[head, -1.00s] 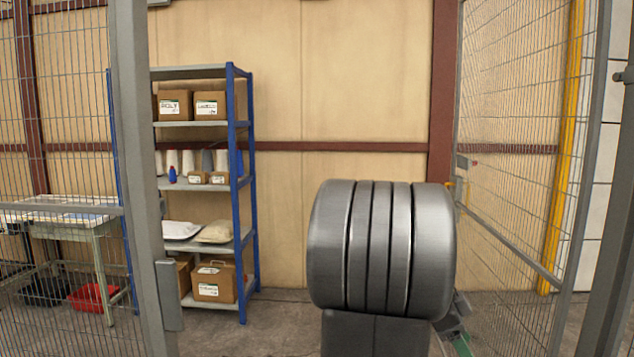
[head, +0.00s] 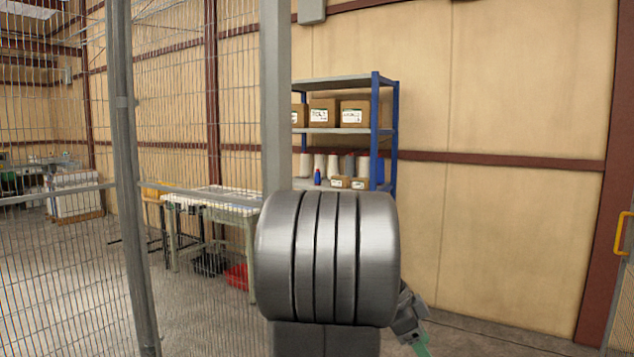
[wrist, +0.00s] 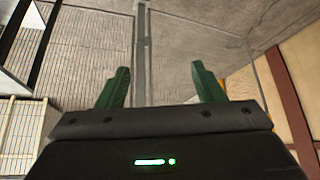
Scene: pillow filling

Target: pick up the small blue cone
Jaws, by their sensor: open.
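The small blue cone (head: 317,177) stands upright on a middle shelf of the blue-posted rack, in front of a row of pale cones and left of small cartons. It is small in the head view and not visible in the wrist view. My gripper (wrist: 160,88) is open, its two green fingers apart with nothing between them. In the head view only a green part of it (head: 422,345) shows at the lower right, well apart from the rack.
The rack (head: 385,130) stands by the tan wall, with larger cartons (head: 354,112) above the cone. A wire-mesh fence with a grey post (head: 276,100) stands at the left. A table (head: 205,197) and a red bin (head: 237,276) are beyond the mesh. My arm hides the rack's lower shelves.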

